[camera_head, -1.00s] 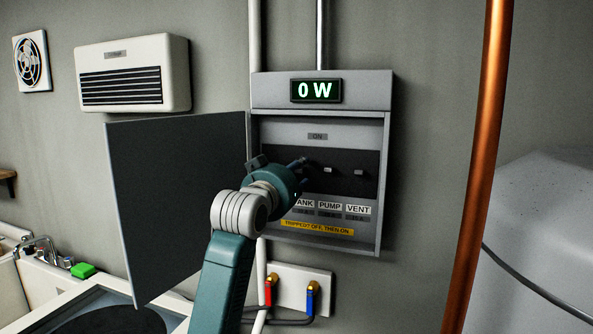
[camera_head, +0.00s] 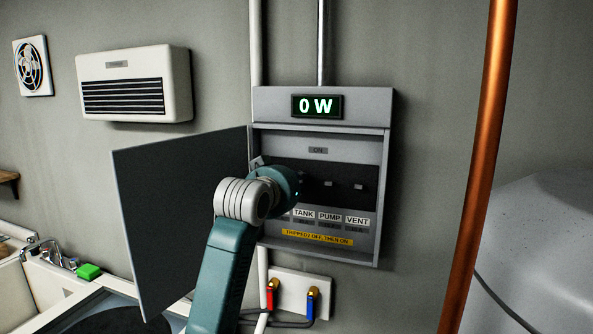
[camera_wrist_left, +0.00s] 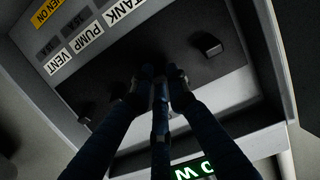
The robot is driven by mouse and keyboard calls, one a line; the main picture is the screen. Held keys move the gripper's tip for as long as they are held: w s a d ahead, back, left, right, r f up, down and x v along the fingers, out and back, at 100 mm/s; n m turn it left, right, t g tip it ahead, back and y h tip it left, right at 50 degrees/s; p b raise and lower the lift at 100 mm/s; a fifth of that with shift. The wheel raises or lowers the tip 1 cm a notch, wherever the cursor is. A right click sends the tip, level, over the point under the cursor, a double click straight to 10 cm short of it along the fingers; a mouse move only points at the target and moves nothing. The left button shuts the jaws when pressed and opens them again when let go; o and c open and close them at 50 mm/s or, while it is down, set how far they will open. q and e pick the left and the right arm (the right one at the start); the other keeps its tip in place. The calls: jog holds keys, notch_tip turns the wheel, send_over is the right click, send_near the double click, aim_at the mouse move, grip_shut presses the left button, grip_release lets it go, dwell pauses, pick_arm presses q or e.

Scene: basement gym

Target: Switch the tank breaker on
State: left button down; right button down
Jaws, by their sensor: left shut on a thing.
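The breaker box (camera_head: 385,150) hangs on the wall with its door open to the left. Its display (camera_head: 317,106) reads 0 W. The TANK label (camera_head: 303,214) sits left of the PUMP and VENT labels. My left gripper (camera_wrist_left: 160,80) is shut in the dark switch strip beside the TANK label, apparently on the tank breaker lever, which the fingers hide. In the head view my wrist covers the fingertips. The pump lever (camera_head: 328,184) and vent lever (camera_head: 358,186) are uncovered. Another lever (camera_wrist_left: 208,45) shows on the tank's other side in the wrist view. My right gripper is not in view.
The open grey door (camera_head: 180,215) stands left of my arm. A copper pipe (camera_head: 480,170) runs up the wall at right, before a large grey tank (camera_head: 545,240). Red and blue valves (camera_head: 290,298) sit below the box. A yellow sticker (camera_head: 317,238) is under the labels.

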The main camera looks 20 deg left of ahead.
pick_arm(q)
jog(key=shift+r+g+p, duration=0.25)
jog(key=shift+g+p, duration=0.05)
jog(key=shift+p, duration=0.05)
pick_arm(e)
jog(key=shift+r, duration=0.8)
pick_arm(q)
jog(key=c, duration=1.6)
grip_release()
jog(key=shift+d, duration=0.15)
jog(key=shift+c, duration=0.2)
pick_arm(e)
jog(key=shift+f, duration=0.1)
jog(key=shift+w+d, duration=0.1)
pick_arm(q)
jog(key=v, duration=1.1)
jog(key=shift+s, duration=0.4)
